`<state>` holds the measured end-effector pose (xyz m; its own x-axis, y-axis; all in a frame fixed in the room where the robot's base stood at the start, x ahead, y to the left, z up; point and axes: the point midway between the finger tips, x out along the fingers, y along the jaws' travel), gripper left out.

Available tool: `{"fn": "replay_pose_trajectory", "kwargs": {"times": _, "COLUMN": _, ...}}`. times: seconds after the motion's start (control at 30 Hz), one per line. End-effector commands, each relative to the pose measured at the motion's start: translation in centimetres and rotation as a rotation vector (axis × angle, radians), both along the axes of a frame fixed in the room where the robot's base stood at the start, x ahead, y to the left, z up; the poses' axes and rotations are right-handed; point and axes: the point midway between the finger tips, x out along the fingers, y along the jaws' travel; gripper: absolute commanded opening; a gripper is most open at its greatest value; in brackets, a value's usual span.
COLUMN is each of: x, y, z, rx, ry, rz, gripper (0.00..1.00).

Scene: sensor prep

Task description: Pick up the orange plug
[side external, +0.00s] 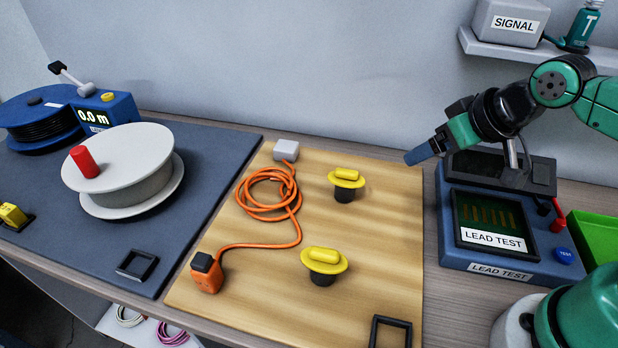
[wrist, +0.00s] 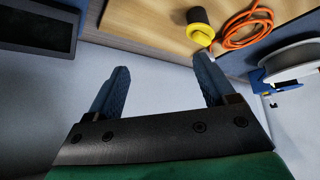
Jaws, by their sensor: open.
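The orange plug (side external: 206,274) with a dark top stands at the front left of the wooden board (side external: 385,235). Its orange cable (side external: 262,211) runs from it to a loose coil and on to a light grey block (side external: 286,150) at the back. My gripper (side external: 412,157) is in the air right of the board's back part, well apart from the plug. In the wrist view my gripper (wrist: 165,82) has its blue fingers wide apart with nothing between them. Part of the cable (wrist: 246,28) shows there; the plug does not.
Two yellow-topped knobs (side external: 345,180) (side external: 324,262) stand on the board between cable and gripper. A black square frame (side external: 391,331) lies at the front right. The lead tester (side external: 495,230) stands right, a white reel (side external: 120,160) left. The board's right strip is mostly clear.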

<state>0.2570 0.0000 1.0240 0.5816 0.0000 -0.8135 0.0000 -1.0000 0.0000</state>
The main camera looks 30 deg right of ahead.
Motion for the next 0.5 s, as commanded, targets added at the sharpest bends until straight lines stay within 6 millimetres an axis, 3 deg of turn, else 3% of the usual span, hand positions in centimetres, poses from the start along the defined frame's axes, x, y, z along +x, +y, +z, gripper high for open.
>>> {"fn": "replay_pose_trajectory", "kwargs": {"times": 0.33, "x": 0.4, "y": 0.5, "z": 0.3, "rx": 0.018, "ry": 0.012, "rz": -0.006, "gripper": 0.76}}
{"fn": "replay_pose_trajectory", "kwargs": {"times": 0.5, "x": 2.6, "y": 3.5, "z": 1.9, "rx": 0.118, "ry": 0.096, "rz": -0.066, "gripper": 0.76}}
